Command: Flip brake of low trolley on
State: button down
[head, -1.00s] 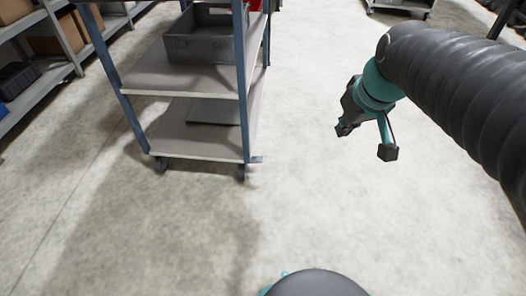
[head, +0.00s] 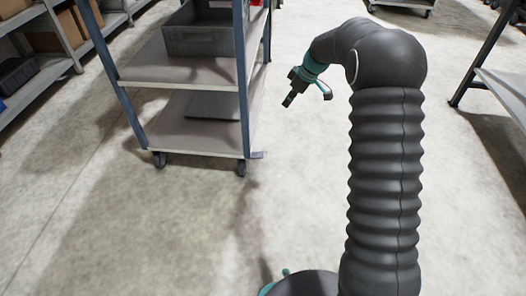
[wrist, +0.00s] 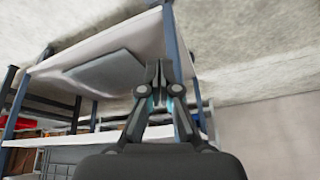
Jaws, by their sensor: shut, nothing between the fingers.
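The trolley (head: 190,137) stands left of centre in the head view, with blue-grey posts, grey shelves and dark casters. A small flat tab (head: 257,155) juts from its lower right corner near a caster (head: 241,168); it may be the brake, but its setting is too small to tell. My gripper (head: 287,102) is shut and empty, right of the trolley's right post and above the tab. In the wrist view, which looks upside down, my shut fingers (wrist: 158,75) overlap the trolley's post (wrist: 172,50) and lower shelf (wrist: 110,38). Contact cannot be seen.
A grey bin (head: 200,41) sits on the trolley's upper shelf and a flat grey panel (head: 213,105) on the lower one. Shelving (head: 60,40) lines the left. A table (head: 500,92) stands at right. The floor (head: 150,230) in front is clear.

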jog(key=w+a+f+n, duration=0.2)
jog(key=w+f, duration=0.1)
jog(key=f, duration=0.7)
jog(key=w+a+f+n+g+y+b, duration=0.1)
jog(key=w+a+f+n, duration=0.1)
jog(key=f, duration=0.8)
jog(key=shift+w+a+f, duration=0.2)
jog(key=shift+w+a, duration=0.25)
jog(key=shift+w, duration=0.35)
send_over(259, 155)
jog(key=f, duration=0.5)
jog(key=d+f, duration=0.1)
jog(key=f, duration=0.2)
jog(key=shift+w+f+b, duration=0.1)
jog(key=shift+f+b, duration=0.2)
jog(key=shift+b, duration=0.1)
jog(key=f, duration=0.3)
jog(key=shift+d, duration=0.35)
jog(key=shift+d+f, duration=0.1)
jog(key=shift+f, duration=0.4)
jog(key=shift+d, duration=0.1)
